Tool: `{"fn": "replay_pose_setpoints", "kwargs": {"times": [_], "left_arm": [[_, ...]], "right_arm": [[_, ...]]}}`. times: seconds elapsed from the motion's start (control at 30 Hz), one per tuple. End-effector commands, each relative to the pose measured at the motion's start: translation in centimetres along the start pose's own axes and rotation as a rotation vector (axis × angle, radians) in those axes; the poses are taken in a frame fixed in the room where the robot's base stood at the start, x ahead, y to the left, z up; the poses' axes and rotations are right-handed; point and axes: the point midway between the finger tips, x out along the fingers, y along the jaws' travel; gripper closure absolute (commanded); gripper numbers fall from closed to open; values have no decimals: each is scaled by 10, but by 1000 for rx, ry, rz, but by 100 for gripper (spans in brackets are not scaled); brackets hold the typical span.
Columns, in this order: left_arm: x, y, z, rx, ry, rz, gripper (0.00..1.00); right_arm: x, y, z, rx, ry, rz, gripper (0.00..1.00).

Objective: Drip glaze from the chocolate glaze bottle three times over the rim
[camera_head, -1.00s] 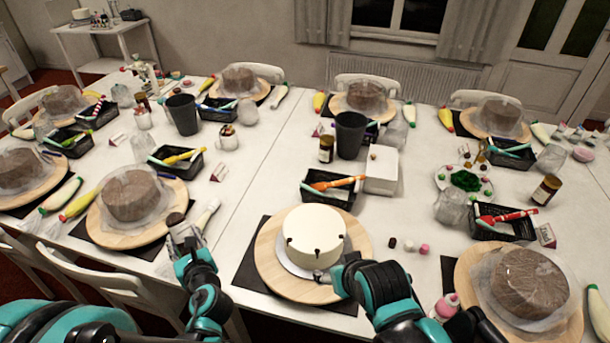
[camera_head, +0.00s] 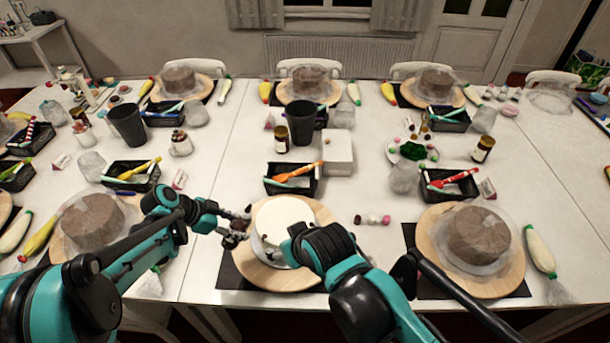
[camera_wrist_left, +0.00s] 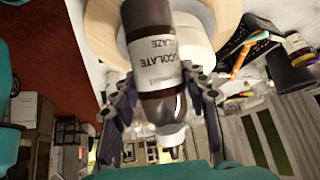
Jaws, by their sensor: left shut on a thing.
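The white cake (camera_head: 280,213) stands on a round wooden turntable (camera_head: 252,272) at the front middle of the table. My left gripper (camera_head: 238,222) is at the cake's left side, shut on the dark chocolate glaze bottle (camera_head: 232,240). The left wrist view shows the bottle (camera_wrist_left: 152,60) between both fingers, with its label upside down and its pale nozzle end toward the bottom of that picture. The cake's pale side shows behind it. My right arm covers the cake's front right; its gripper's jaws cannot be made out. Most of the cake's rim drips are hidden.
A black tray (camera_head: 270,187) with an orange-handled tool stands behind the cake, near a white box (camera_head: 338,153). Small coloured balls (camera_head: 372,220) lie to the right. A wrapped brown cake (camera_head: 478,235) on a board stands further right. Bare table lies between them.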

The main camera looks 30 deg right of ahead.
Motion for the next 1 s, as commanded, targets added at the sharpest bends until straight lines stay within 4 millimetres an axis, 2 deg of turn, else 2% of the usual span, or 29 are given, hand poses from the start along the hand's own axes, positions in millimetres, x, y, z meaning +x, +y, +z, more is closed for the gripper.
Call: {"fn": "replay_pose_setpoints", "kwargs": {"times": [0.1,0.3,0.43,0.5,0.63,1.0], "left_arm": [[8,14,-62,-78,244,-53,67],[3,36,-169,-95,451,-69,67],[-8,45,-216,-84,506,-54,67],[-13,48,-233,-78,523,-46,67],[-18,51,-247,-71,536,-38,67],[-19,51,-248,-69,537,-37,67]], "right_arm": [[-13,0,-10,0,0,0,35],[-27,0,-20,0,0,0,35],[-33,0,-24,0,0,0,35],[-35,0,-25,0,0,0,35],[-36,0,-26,0,0,0,35],[-35,0,-25,0,0,0,35]]}}
